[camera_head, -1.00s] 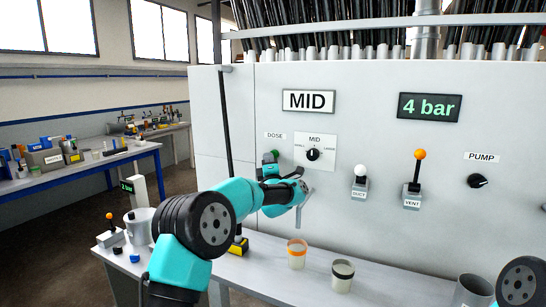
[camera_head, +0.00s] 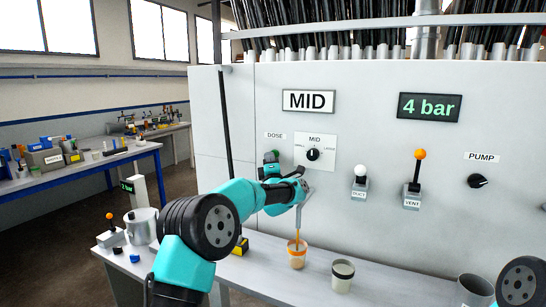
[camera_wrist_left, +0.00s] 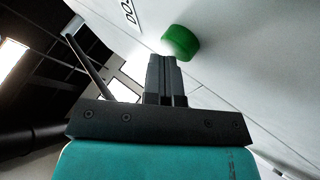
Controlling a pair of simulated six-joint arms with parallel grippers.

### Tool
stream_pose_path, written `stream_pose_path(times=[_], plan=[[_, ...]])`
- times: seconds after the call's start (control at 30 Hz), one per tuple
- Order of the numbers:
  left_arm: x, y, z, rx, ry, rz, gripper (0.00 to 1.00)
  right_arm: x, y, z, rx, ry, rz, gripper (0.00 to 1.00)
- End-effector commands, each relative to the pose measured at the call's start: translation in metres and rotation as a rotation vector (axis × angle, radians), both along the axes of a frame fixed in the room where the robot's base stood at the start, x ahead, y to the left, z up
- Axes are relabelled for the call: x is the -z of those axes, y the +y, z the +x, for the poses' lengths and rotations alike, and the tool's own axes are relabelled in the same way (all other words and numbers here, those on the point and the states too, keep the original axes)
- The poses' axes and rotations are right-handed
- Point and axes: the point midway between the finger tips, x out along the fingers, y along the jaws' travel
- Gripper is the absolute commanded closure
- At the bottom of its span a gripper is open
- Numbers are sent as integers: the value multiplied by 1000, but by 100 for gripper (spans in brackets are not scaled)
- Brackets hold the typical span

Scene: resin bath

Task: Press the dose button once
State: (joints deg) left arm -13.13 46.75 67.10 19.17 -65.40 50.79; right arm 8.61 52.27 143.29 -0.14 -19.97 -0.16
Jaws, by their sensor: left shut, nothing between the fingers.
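The green dose button (camera_head: 275,152) sits on the pale panel under the DOSE label (camera_head: 274,135), partly hidden behind my left gripper (camera_head: 269,158) in the head view. In the left wrist view the button (camera_wrist_left: 181,42) is just beyond the tips of my left gripper (camera_wrist_left: 164,58). The gripper is shut and empty. I cannot tell whether its tips touch the button. An amber stream (camera_head: 297,239) runs from the spout (camera_head: 306,193) into the orange-banded cup (camera_head: 297,259). My right gripper is out of view.
The size dial (camera_head: 313,154) is right of the button, under a MID display (camera_head: 308,101). The duct lever (camera_head: 361,177), vent lever (camera_head: 417,172) and pump knob (camera_head: 478,181) are farther right. A second cup (camera_head: 343,275) stands on the bench.

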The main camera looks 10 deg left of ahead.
Motion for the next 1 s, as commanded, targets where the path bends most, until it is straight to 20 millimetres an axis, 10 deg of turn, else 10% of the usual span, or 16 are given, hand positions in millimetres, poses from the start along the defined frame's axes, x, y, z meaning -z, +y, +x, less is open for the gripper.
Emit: stream_pose_path(times=[1.0], plan=[[0,3,-17,1,0,1,100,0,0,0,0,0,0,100]])
